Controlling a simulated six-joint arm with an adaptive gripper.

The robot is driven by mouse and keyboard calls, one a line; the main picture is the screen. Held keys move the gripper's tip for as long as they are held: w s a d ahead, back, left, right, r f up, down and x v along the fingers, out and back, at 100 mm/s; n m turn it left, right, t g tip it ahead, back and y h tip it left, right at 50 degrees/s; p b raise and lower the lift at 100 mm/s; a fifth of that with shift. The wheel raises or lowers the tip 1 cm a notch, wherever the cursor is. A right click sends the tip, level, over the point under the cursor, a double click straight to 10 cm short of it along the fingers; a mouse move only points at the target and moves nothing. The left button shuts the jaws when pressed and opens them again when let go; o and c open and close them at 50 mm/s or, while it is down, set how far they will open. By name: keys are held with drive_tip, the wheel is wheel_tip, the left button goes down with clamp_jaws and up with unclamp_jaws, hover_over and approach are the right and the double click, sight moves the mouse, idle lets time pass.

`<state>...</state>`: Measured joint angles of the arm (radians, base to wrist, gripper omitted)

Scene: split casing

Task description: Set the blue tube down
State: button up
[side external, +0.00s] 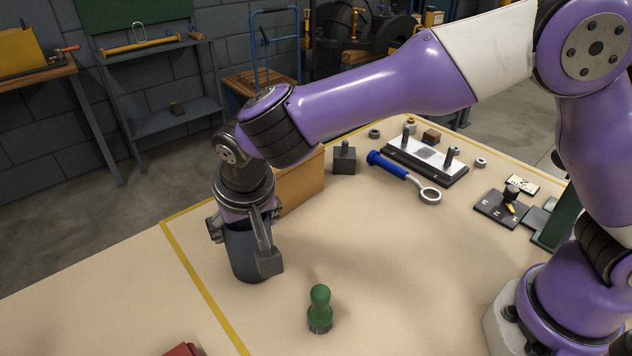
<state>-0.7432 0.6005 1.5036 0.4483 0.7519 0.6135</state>
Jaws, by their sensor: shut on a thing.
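The blue tube (241,250) is a wide, dark blue-grey upright cylinder near the left side of the table, beside the yellow line. My gripper (252,250) points down over it and is shut on it, with one finger visible along its right side. The far finger is mostly hidden by the tube. The tube's lower end is at or very close to the tabletop; I cannot tell whether it touches.
A green knobbed stamp-like piece (319,308) stands in front of the tube. An orange-brown box (303,182) is close behind. A blue-handled ring wrench (405,176) and a dark plate with posts (425,160) lie farther back. The table centre (400,260) is clear.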

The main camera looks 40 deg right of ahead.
drive_tip(key=shift+f, duration=0.2)
drive_tip(key=o, duration=1.2)
drive_tip(key=shift+o, duration=0.2)
drive_tip(key=v, duration=1.1)
drive_tip(key=s+d+r+n, duration=0.15)
drive_tip(key=d+r, duration=0.25)
drive_tip(key=d, duration=1.1)
drive_tip(key=s+d+f+n+t+y, duration=0.1)
drive_tip(key=s+d+f, duration=0.2)
drive_tip(key=s+d, duration=0.5)
drive_tip(key=shift+s+f, duration=0.4)
drive_tip(key=shift+s, duration=0.85)
